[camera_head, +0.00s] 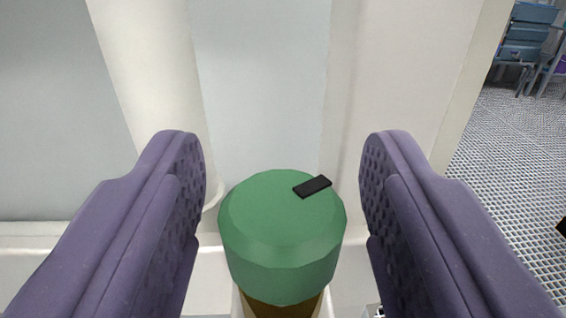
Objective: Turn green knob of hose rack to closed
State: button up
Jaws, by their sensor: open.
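The green knob (278,241) is in the lower middle of the view, a faceted green cap with a black marker bar (312,187) on its top. The marker lies toward the upper right edge of the knob's top. A brown-gold stem (280,308) shows beneath the knob. My gripper (282,165) is open, with one purple finger on each side of the knob. A gap shows between each finger and the knob, so they appear apart. How deep the fingertips reach relative to the knob is hard to tell.
Behind the knob are pale rack panels and a cream upright (160,90). A light ledge (40,265) runs behind the left finger. On the right, patterned floor (515,150) is open, with blue chairs (525,45) at the far upper right.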

jog(key=c, duration=0.9)
jog(key=shift+h, duration=0.3)
jog(key=m+h, duration=0.2)
jog(key=shift+a+r+h, duration=0.1)
jog(key=shift+a+h, duration=0.05)
jog(key=shift+h, duration=0.25)
jog(key=m+g+h, duration=0.1)
jog(key=h, duration=0.1)
jog(key=m+g+h+b, duration=0.1)
jog(key=m+h, duration=0.1)
jog(key=h, duration=0.1)
jog(key=shift+w+m, duration=0.1)
jog(key=shift+m, duration=0.2)
jog(key=m+g+h, duration=0.3)
jog(key=shift+h+p, duration=0.3)
jog(key=shift+h, duration=0.1)
jog(key=shift+m+g+h+p, duration=0.4)
jog(key=shift+m+g+h, duration=0.4)
jog(key=shift+g, duration=0.3)
